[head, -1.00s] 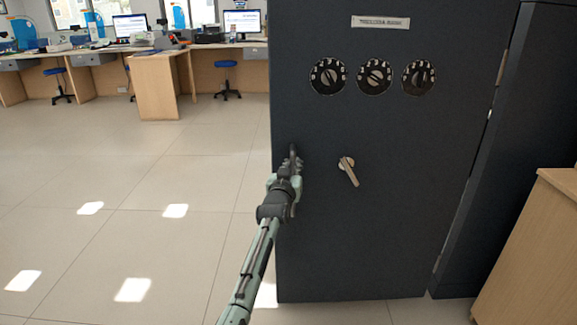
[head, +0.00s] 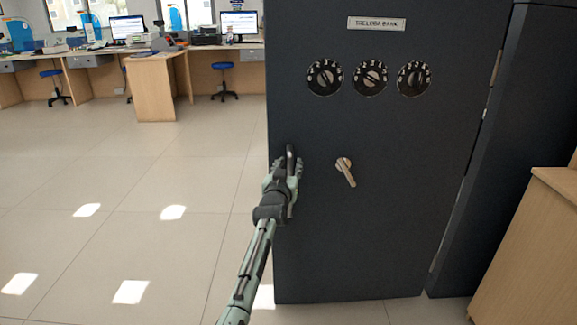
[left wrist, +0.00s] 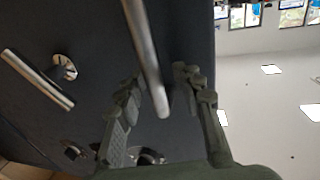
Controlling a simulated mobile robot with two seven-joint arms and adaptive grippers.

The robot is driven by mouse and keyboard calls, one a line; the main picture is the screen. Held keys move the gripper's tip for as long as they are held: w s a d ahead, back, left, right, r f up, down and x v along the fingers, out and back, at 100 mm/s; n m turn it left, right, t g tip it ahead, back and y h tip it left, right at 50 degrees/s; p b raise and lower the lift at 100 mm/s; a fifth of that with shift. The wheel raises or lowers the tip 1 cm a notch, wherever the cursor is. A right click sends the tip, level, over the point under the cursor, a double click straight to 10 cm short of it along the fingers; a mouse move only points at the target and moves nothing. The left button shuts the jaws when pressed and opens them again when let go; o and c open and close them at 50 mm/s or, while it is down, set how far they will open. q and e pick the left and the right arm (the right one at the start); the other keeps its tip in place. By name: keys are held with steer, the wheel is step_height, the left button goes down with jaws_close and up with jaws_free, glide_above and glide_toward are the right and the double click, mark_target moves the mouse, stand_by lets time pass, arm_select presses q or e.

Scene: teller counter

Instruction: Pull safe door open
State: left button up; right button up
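The dark grey safe door (head: 400,220) fills the middle of the head view. Its upright bar handle (head: 291,152) is near the door's left edge. My left gripper (head: 284,166) is at this handle. In the left wrist view the grey bar (left wrist: 148,50) passes between the two fingers of my left gripper (left wrist: 158,80), with small gaps on both sides, so the fingers look open around it. A turning lever (head: 345,171) sits right of the handle and also shows in the left wrist view (left wrist: 40,80). I cannot tell whether the door is ajar. My right gripper is out of view.
Three black dials (head: 370,78) and a name plate (head: 376,23) are on the upper door. A wooden cabinet (head: 530,250) stands at the right. Open tiled floor (head: 130,190) lies left of the safe, with desks (head: 155,85) and blue stools behind.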

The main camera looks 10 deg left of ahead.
arm_select(q)
glide_toward(292, 127)
steer(key=w, duration=0.5)
steer(key=shift+w+d+r, duration=0.1)
steer(key=shift+w+d, duration=0.1)
